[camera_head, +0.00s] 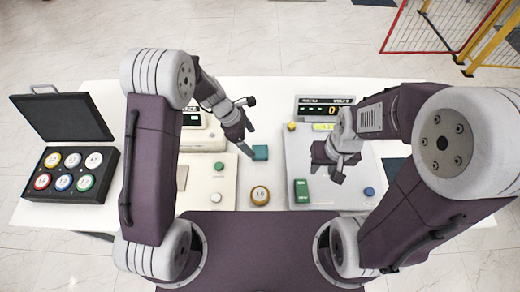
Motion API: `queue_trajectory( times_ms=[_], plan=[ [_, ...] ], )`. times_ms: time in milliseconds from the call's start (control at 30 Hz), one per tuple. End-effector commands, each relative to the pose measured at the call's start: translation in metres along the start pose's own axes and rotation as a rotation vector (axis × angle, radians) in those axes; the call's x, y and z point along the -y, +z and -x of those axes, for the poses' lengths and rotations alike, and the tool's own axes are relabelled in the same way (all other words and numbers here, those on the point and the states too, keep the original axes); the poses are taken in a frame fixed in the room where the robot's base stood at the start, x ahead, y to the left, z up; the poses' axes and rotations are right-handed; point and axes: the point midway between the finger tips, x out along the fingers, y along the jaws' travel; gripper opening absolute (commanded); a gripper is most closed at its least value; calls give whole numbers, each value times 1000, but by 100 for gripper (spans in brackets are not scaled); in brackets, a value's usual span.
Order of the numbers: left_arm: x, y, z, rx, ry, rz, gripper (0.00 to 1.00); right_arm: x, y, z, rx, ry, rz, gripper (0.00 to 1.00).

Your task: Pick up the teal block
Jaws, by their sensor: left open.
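The teal block (260,152) is a small block on the white table between the two devices. My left gripper (250,148) reaches down from the upper left with its fingertips just left of the block. It is open, and the block does not appear to be between its fingers. My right gripper (336,173) hangs over the grey plate of the right device, to the right of the block. Whether its fingers are apart cannot be made out.
A green block (301,191) and a blue knob (369,191) are on the right device (315,197). A white device (206,200) stands left. An open black case (70,190) holds several round weights.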

Motion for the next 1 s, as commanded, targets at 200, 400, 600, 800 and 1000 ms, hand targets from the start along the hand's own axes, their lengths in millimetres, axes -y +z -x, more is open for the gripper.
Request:
queue_trajectory(
  times_ms=[200,400,600,800,1000],
  plan=[
    [1,0,-24,-1,-4,1,82,0,-1,3,0,0,0,36],
    [0,0,-40,-1,0,-1,82,0,-1,4,0,0,0,36],
    [2,-1,-65,-2,-4,1,82,0,-2,13,0,0,0,36],
    [0,-2,-91,-2,0,-1,82,0,-2,13,0,0,0,36],
    [0,-2,-92,-1,1,-1,82,0,-2,13,0,0,0,36]
  ],
)
